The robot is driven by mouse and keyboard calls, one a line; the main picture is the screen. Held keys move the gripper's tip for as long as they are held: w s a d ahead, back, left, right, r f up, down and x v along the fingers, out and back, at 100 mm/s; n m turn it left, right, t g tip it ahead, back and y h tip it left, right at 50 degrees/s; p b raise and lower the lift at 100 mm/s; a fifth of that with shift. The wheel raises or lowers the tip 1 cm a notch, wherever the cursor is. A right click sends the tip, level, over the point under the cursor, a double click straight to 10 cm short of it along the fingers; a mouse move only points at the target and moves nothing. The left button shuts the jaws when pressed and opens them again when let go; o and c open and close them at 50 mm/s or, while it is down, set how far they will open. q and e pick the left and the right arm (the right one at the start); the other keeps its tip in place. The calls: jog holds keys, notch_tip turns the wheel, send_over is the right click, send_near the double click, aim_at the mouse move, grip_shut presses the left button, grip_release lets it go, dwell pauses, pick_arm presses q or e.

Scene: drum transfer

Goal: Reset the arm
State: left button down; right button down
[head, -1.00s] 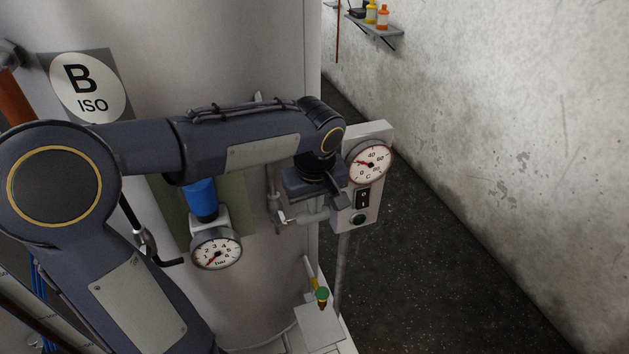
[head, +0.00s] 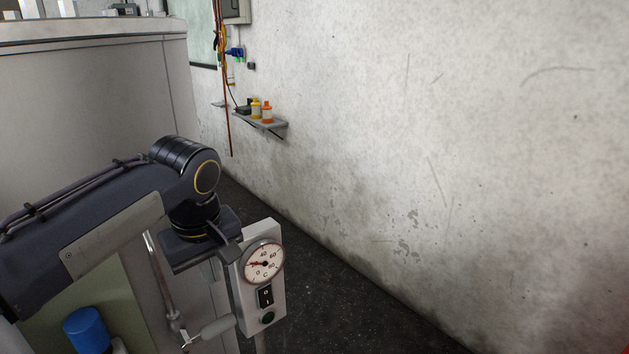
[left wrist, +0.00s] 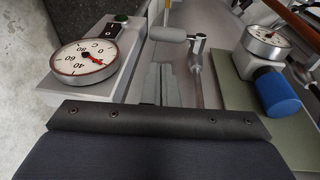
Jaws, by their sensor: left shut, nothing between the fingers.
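My left gripper (head: 232,243) is shut and empty, beside the upper left edge of a grey control box (head: 278,243). I cannot tell whether it touches the box. The box has a round temperature dial (head: 264,263), a black rocker switch (head: 265,296) and a green button (head: 267,318). In the left wrist view, the shut fingers (left wrist: 161,84) point between the box (left wrist: 120,68) and a lever handle (left wrist: 170,34). My right gripper is not in view.
A large pale tank (head: 100,100) stands on the left. A lever handle (head: 217,328) and a blue cap (head: 87,329) are below my arm. A shelf (head: 270,124) with bottles hangs on the concrete wall (head: 430,130). Dark floor (head: 330,290) lies free right of the box.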

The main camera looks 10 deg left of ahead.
pick_arm(q)
jog(key=s+d+f+m+t+h, duration=0.1)
jog(key=s+d+f+m+h, duration=0.1)
jog(key=s+f+m, duration=0.2)
jog(key=s+d+f+m+t+h, duration=0.2)
jog(key=s+f+m, duration=0.2)
jog(key=s+f, duration=0.5)
jog(key=s, duration=0.4)
jog(key=shift+f+h, duration=0.25)
jog(key=shift+h, duration=0.15)
jog(key=shift+s, duration=0.1)
